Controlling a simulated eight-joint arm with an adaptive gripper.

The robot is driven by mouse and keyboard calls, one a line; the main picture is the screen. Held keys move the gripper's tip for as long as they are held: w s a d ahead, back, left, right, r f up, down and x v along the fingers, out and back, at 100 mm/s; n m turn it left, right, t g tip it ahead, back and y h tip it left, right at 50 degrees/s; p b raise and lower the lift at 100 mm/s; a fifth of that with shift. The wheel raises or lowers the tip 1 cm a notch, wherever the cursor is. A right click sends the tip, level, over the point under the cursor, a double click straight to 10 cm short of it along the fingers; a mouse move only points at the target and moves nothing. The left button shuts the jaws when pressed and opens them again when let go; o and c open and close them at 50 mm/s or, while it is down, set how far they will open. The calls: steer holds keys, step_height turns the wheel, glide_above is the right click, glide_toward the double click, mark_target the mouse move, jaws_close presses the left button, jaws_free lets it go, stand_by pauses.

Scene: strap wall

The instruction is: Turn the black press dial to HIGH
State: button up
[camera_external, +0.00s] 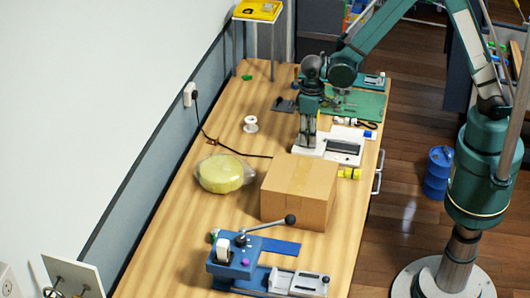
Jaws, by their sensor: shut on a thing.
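My gripper (306,142) points straight down over the left end of a white unit with a dark display panel (344,147). Its fingers are shut at the unit's top, on what appears to be the black press dial. The fingers hide the dial, so its mark and setting cannot be read. The display end of the unit stays uncovered to the right of the gripper.
A cardboard box (298,190) stands just in front of the white unit. A bagged yellow roll (220,174), a white spool (250,124) and a black cable lie to the left. A blue lever press (235,257) sits nearer; a green mat (358,105) lies behind.

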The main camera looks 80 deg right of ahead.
steer(key=shift+n, duration=0.4)
steer(key=o, duration=0.9)
steer(key=shift+m, duration=0.4)
